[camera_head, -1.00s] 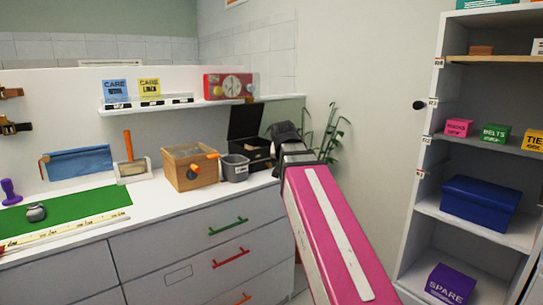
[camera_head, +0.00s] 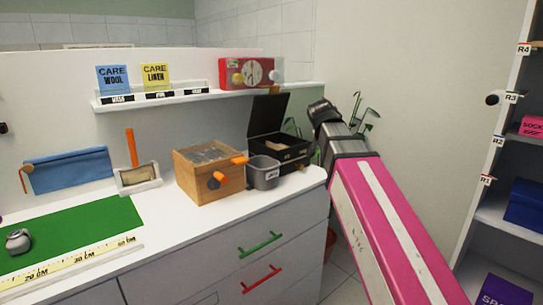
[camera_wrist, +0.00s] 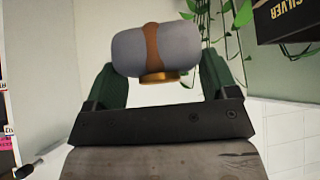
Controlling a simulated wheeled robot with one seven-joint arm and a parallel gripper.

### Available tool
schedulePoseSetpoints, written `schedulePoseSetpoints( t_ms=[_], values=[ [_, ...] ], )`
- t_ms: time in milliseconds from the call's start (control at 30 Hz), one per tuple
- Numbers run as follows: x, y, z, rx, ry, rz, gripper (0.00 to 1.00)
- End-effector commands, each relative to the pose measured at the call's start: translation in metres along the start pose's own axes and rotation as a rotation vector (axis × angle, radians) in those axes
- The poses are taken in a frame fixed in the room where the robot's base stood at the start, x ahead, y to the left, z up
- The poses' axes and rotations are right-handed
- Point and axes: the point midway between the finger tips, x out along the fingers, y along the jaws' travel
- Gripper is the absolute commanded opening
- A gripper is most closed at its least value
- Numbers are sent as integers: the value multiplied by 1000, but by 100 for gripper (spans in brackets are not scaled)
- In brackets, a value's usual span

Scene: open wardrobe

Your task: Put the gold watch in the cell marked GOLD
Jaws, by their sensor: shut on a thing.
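My gripper (camera_wrist: 158,72) is shut on a grey cushion (camera_wrist: 185,48) in the wrist view. A brown strap (camera_wrist: 152,45) wraps the cushion, with a gold-coloured watch case (camera_wrist: 160,77) at its lower side; the dial is not visible. In the head view, the dark end of my arm (camera_head: 323,110) is right of the open black box (camera_head: 270,147) on the counter; the held watch cannot be made out there. In the wrist view a black box part (camera_wrist: 285,22) lettered SILVER is at the upper right, apart from the gripper. No GOLD mark is readable.
A shelf (camera_head: 150,101) with a red clock (camera_head: 250,73) is above. A plant (camera_head: 368,112) is behind my arm. The open wardrobe (camera_head: 490,180) is at right.

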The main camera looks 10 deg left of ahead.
Motion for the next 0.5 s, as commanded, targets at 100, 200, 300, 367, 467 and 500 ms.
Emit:
schedulePoseSetpoints(
  t_ms=[100,200,300,367,467,500],
  values=[
    [-20,-31,9,50,0,40,51],
    [-35,-48,17,91,1,73,51],
    [-46,-60,24,124,0,99,51],
    [-51,-65,27,138,1,110,51],
    [-55,-71,29,152,0,121,51],
    [-56,-75,29,154,0,123,51]
  ],
)
